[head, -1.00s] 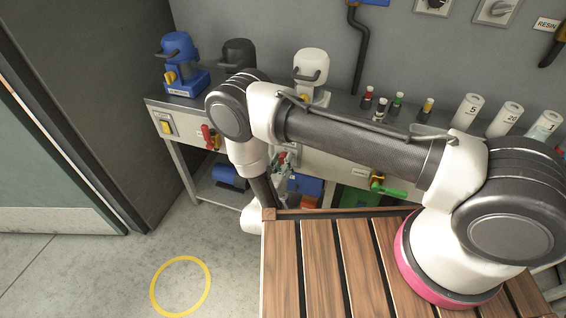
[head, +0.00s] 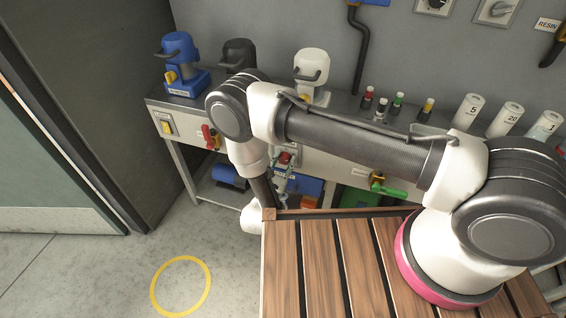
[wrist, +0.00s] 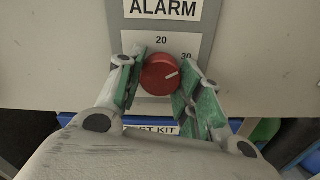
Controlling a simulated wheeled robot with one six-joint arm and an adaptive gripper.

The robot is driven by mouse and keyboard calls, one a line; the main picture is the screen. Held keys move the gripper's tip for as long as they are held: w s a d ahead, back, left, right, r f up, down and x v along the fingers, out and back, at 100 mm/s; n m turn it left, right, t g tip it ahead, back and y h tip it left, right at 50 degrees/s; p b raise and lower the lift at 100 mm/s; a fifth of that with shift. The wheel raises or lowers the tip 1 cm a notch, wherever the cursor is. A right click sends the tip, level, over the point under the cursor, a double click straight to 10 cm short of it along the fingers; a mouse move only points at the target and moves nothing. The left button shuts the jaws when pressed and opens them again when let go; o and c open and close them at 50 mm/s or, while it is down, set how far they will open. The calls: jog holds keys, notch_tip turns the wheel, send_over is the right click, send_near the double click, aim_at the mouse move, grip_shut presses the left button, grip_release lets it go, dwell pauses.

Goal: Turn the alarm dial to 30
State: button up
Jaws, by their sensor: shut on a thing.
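The red alarm dial (wrist: 158,75) is in the middle of the wrist view, on a grey panel (wrist: 195,22) under the label ALARM (wrist: 163,9). Its white mark points right and slightly up, close to the 30 (wrist: 186,56); the 20 (wrist: 161,40) is straight above. My gripper (wrist: 158,84) is shut on the dial, with one green-padded finger on each side. In the head view the gripper (head: 284,180) is small and partly hidden by my arm. Other numbers on the scale are hidden or not readable.
A blue box labelled TEST KIT (wrist: 150,130) lies below the dial. In the head view, a bench (head: 330,165) carries blue, black and white devices, small vials and numbered cylinders. A red lever (head: 208,136) and a green-handled valve (head: 388,189) stick out from its front.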

jog(key=shift+f, duration=0.1)
dwell(0.3)
jog(key=o, duration=1)
jog(key=shift+o, duration=0.2)
notch_tip(320, 180, up, 10)
jog(key=shift+s, duration=0.1)
